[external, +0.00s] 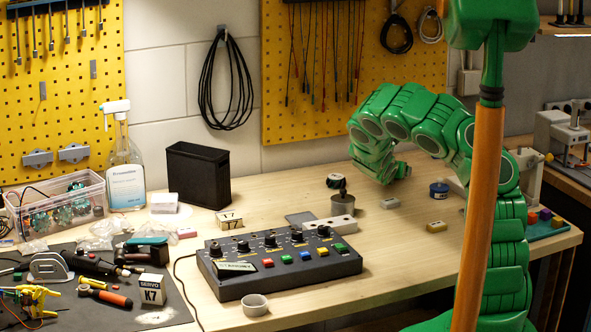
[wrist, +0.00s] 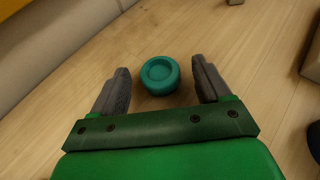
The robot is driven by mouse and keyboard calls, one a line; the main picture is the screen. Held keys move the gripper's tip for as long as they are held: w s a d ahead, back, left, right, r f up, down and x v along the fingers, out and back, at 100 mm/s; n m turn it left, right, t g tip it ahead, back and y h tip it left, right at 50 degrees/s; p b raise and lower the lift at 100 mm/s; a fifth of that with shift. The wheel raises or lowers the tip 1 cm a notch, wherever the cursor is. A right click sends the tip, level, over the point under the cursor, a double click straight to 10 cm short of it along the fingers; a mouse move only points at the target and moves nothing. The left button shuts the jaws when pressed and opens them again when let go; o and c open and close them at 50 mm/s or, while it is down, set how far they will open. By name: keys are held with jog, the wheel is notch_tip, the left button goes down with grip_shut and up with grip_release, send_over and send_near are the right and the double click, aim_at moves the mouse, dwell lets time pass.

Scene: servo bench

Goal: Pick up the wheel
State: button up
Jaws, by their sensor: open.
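The wheel, a small teal disc with a round recess in its top (wrist: 160,76), lies on the wooden bench in the wrist view. My gripper (wrist: 161,68) is open, with one grey finger on each side of the wheel. Gaps of bare wood show between the wheel and both fingers, and nothing is held. In the external view my green arm bends down to the bench near the back wall, with my gripper end (external: 388,172) low there. I cannot make out the wheel in that view; the arm probably hides it.
The wall runs along the left of the wrist view. A pale block (wrist: 313,60) and a dark object (wrist: 314,140) are at its right edge.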

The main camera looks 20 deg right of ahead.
jog(key=shift+w+d, duration=0.2)
jog(key=c, duration=1.1)
jog(key=shift+r, duration=0.1)
jog(key=shift+r, duration=0.2)
jog(key=r, duration=0.3)
jog(key=shift+s+a+r, duration=0.1)
jog(key=shift+s+a, duration=0.05)
jog(key=shift+s, duration=0.05)
jog(key=s+a+r, duration=0.3)
jog(key=s+r, duration=0.6)
jog(key=s, duration=0.4)
